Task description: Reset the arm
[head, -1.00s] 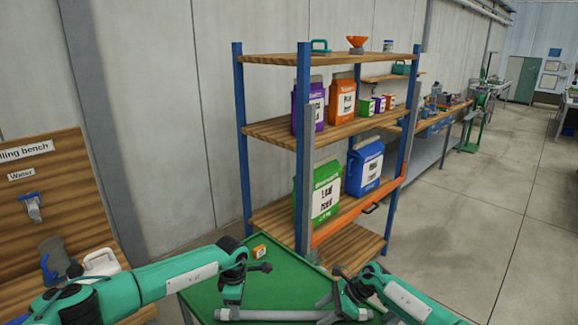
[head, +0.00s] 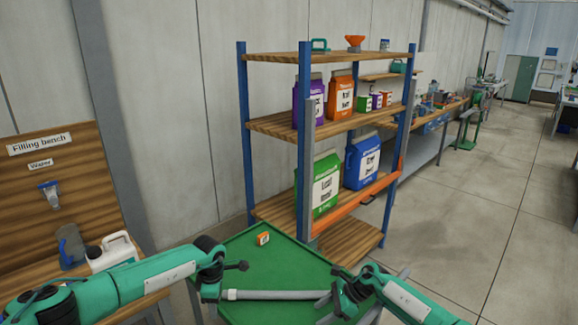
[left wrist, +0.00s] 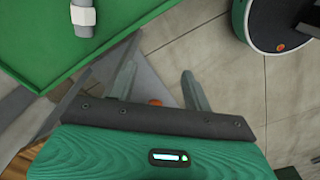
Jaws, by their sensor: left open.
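My left arm comes in from the left of the head view, and its gripper (head: 210,293) hangs low at the near left edge of the green table (head: 285,262). In the left wrist view the left gripper (left wrist: 160,82) is open, with nothing between its fingers, beside the table edge and above the floor. A grey rod (head: 275,295) with a white band lies on the table; it also shows in the left wrist view (left wrist: 88,40). My right gripper (head: 338,297) is at the rod's right end; its finger state and any contact are unclear.
The filling bench (head: 75,195) with a white jug (head: 110,252) is at the left. Open floor (head: 450,240) lies to the right.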

